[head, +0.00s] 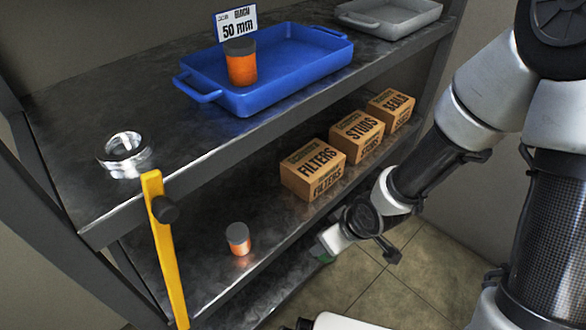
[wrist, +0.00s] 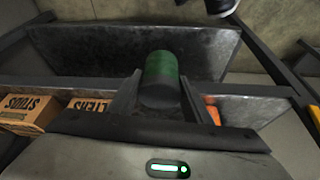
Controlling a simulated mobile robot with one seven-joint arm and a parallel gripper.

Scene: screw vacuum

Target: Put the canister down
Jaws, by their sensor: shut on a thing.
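My gripper (wrist: 163,92) is shut on a green canister (wrist: 164,68) with a dark end, which sits between the two fingers in the wrist view. In the head view my gripper (head: 325,250) is at the front edge of the lower shelf, right of the small orange canister. An orange canister with a dark lid (head: 238,238) stands on the lower shelf (head: 195,255). Another orange canister (head: 241,66) stands in the blue tray (head: 285,85) on the upper shelf.
Cartons marked FILTERS (head: 313,172), STUDS (head: 357,137) and SEALS (head: 390,108) line the lower shelf. A 50 mm sign (head: 236,23) and a grey tray (head: 385,20) are at the back.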

